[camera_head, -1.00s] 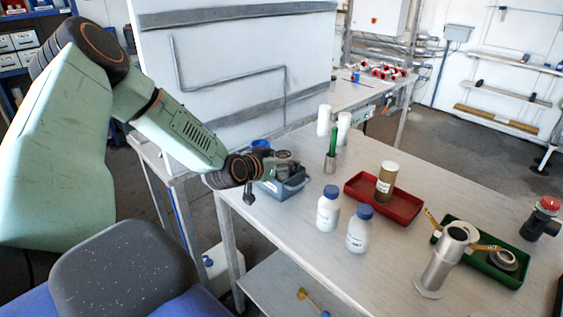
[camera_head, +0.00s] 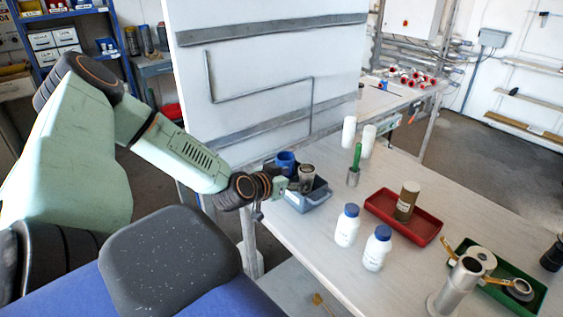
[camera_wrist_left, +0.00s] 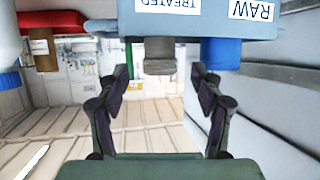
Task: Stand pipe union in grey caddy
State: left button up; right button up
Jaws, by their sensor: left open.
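The grey caddy (camera_head: 312,202) stands at the near left corner of the table. A blue cylinder (camera_head: 286,160) and a grey-brown cylindrical piece (camera_head: 307,174), which looks like the pipe union, stand up from it. My left gripper (camera_head: 291,186) is at the caddy's left side, close to that piece. In the left wrist view the picture is upside down. The open fingers (camera_wrist_left: 161,74) lie on either side of the piece (camera_wrist_left: 159,56), with gaps. The caddy (camera_wrist_left: 185,22) bears labels TREATED and RAW; the piece is at the TREATED side, the blue cylinder (camera_wrist_left: 220,53) at RAW. My right gripper is out of view.
Two white bottles with blue caps (camera_head: 347,226) (camera_head: 376,250) stand right of the caddy. A white panel (camera_head: 265,80) rises behind.

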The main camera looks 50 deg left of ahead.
pick_arm(q)
jog(key=shift+p+v, duration=2.95)
jog(key=shift+v, duration=0.15)
jog(key=s+d+f+m+g+h, duration=0.1)
jog(key=s+d+f+g+h, duration=0.2)
jog(key=d, duration=0.5)
jog(key=s+d+f+g+h, duration=0.1)
jog(key=s+d+f+g, duration=0.25)
jog(key=d, duration=0.45)
jog(key=s+d+f+g+y, duration=0.1)
jog(key=s+d+f+g, duration=0.2)
jog(key=s, duration=0.7)
jog(key=s+d+f+g+y, duration=0.1)
jog(key=s+d+f+g, duration=0.2)
jog(key=s, duration=0.7)
jog(key=shift+s+d+g, duration=0.35)
jog(key=shift+s+d, duration=0.05)
jog(key=shift+d, duration=0.25)
